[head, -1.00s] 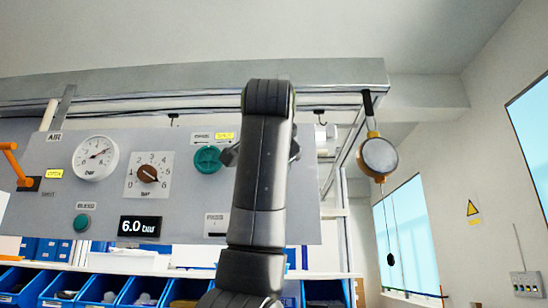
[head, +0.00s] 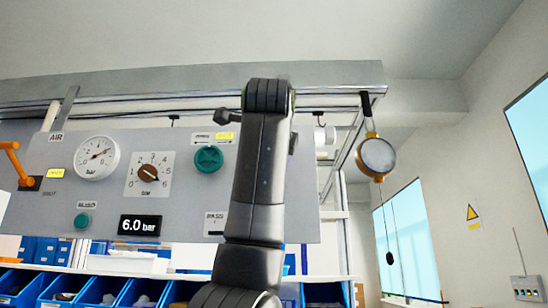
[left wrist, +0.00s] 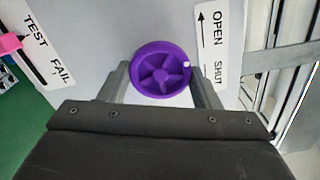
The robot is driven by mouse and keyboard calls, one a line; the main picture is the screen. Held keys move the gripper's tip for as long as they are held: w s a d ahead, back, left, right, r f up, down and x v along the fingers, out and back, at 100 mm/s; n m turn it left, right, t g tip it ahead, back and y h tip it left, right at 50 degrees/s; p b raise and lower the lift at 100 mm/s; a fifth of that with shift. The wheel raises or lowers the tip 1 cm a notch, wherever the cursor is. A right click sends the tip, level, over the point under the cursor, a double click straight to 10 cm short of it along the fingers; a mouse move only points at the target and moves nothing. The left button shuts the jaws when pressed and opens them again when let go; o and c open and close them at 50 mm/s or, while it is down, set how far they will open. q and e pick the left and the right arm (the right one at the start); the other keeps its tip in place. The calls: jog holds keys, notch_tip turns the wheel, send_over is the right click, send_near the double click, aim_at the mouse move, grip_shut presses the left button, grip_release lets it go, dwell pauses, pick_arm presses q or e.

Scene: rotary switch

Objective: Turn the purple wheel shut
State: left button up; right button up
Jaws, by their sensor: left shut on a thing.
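The purple wheel (left wrist: 160,72) is a round spoked knob on the grey panel in the left wrist view. A small white mark sits on its right rim, facing the OPEN/SHUT label (left wrist: 209,58), nearer the word SHUT. My left gripper (left wrist: 158,84) is shut on the wheel, one finger on each side. In the head view my dark arm rises in front of the panel (head: 58,205). The purple wheel and my fingertips do not show there. My right gripper is in no view.
The panel carries a gauge (head: 97,158), a selector dial (head: 150,173), a green wheel (head: 208,159), a green button (head: 82,221) and an orange lever (head: 16,163). A TEST/FAIL label (left wrist: 44,48) and pink part (left wrist: 9,43) lie left of the purple wheel. Blue bins stand below.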

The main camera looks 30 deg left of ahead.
pick_arm(q)
jog(key=shift+w+f+m, duration=0.1)
jog(key=shift+f+m, duration=0.1)
jog(key=shift+m, duration=1.3)
jog(key=o, duration=1)
jog(key=shift+r, duration=0.1)
jog(key=b+v, duration=0.5)
jog(key=v, duration=1.2)
jog(key=shift+s+d, duration=0.2)
jog(key=shift+d, duration=0.1)
